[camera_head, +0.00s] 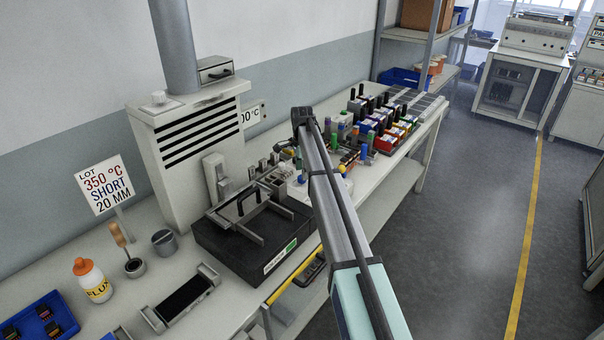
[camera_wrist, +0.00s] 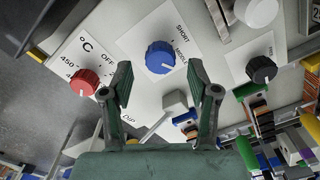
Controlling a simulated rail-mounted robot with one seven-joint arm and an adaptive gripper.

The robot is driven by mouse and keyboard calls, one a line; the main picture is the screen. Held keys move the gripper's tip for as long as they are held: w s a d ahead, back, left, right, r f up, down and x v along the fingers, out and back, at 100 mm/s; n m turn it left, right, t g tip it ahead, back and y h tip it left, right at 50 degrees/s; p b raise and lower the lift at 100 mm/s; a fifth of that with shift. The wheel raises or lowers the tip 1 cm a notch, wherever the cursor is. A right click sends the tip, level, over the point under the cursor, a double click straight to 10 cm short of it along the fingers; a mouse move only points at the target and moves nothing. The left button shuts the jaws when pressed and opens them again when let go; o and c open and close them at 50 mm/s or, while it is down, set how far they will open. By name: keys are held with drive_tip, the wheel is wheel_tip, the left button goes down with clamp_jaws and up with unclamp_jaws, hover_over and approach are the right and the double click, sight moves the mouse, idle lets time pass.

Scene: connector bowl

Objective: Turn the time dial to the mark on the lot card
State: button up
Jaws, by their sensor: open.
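The lot card (camera_head: 102,186) stands at the left in the head view and reads 350 °C, SHORT, 20 MM. In the wrist view a blue dial (camera_wrist: 160,57) sits on a white plate with SHORT beside it, and it appears to be the time dial.
A red dial (camera_wrist: 84,82) with a °C scale lies left of the blue dial, and a black dial (camera_wrist: 261,69) lies right. A black solder pot unit (camera_head: 235,245), a flux bottle (camera_head: 92,280) and a blue tray (camera_head: 40,318) stand on the bench. Several coloured connectors crowd the far end.

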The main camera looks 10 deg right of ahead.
drive_tip(key=shift+f, duration=1.3)
clamp_jaws()
drive_tip(key=n+b, duration=0.1)
drive_tip(key=n, duration=0.5)
drive_tip(key=shift+f, duration=0.1)
drive_tip(key=n, duration=0.5)
drive_tip(key=shift+n, duration=0.4)
